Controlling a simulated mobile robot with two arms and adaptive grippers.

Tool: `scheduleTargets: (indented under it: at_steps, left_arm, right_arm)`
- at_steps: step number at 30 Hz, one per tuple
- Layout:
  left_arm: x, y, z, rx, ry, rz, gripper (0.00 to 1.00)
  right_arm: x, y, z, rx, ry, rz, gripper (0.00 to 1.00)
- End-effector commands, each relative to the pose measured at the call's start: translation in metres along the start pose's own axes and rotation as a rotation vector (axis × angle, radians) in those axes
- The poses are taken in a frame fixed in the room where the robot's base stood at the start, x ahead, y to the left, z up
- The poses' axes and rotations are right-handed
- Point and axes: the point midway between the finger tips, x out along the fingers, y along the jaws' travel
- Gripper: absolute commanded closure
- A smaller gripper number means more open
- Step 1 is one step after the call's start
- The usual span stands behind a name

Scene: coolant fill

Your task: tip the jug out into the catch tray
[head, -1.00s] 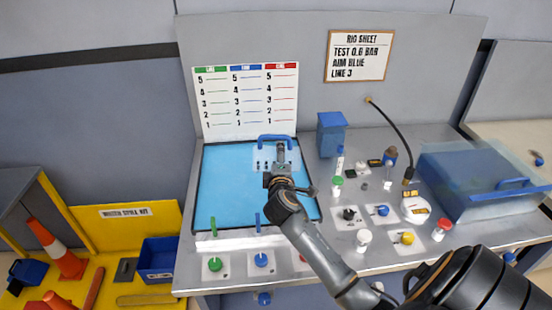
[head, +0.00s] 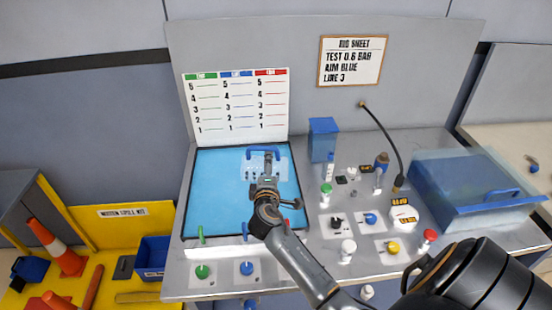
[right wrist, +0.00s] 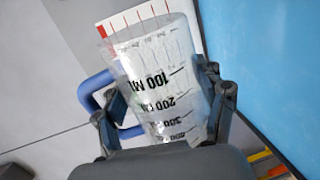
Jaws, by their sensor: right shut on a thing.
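The clear jug (head: 250,168) with a blue handle is in my right gripper (head: 265,184), over the far part of a wide blue tray with a dark rim (head: 216,205). That is the likeliest catch tray. In the right wrist view the jug (right wrist: 160,85) sits between the two fingers, with its scale marks upside down and its blue handle at left. I see no liquid in it; its exact tilt is unclear. The blue surface (right wrist: 262,70) shows at right in that view. My left gripper is not in view.
A translucent blue box (head: 465,190) with a handle stands at right. Knobs, bottles and a blue container (head: 322,138) crowd the bench right of the tray.

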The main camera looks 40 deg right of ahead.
Motion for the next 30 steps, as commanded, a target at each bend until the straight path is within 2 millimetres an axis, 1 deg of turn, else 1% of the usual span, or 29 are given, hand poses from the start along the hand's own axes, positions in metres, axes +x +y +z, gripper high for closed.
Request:
scheduleTargets:
  at_steps: [1, 2, 6, 8, 15, 17, 20, 27, 30]
  left_arm:
    - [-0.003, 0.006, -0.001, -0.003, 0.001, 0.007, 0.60]
    - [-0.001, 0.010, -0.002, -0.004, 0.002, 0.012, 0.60]
    - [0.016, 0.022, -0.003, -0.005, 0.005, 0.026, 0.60]
    - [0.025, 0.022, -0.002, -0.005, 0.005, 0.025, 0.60]
    - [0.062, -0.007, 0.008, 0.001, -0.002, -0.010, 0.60]
    - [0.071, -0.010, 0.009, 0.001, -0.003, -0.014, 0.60]
    - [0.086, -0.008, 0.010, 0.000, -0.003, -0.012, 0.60]
    - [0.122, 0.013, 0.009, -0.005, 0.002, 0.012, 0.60]
    - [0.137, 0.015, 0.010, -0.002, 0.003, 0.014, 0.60]
  right_arm:
    - [-0.003, -0.001, -0.004, 0.009, 0.004, -0.002, 0.70]
    - [-0.003, -0.003, -0.005, 0.018, 0.006, -0.002, 0.70]
    - [-0.002, -0.013, -0.007, 0.107, 0.020, 0.001, 0.70]
    - [-0.001, -0.017, -0.008, 0.167, 0.029, 0.001, 0.70]
    - [0.001, -0.032, -0.010, 0.439, 0.071, 0.001, 0.70]
    - [0.002, -0.035, -0.011, 0.504, 0.081, 0.001, 0.70]
    - [0.003, -0.040, -0.013, 0.611, 0.098, 0.001, 0.70]
    - [0.004, -0.052, -0.016, 0.854, 0.136, 0.001, 0.70]
    - [0.005, -0.057, -0.017, 0.949, 0.152, 0.001, 0.70]
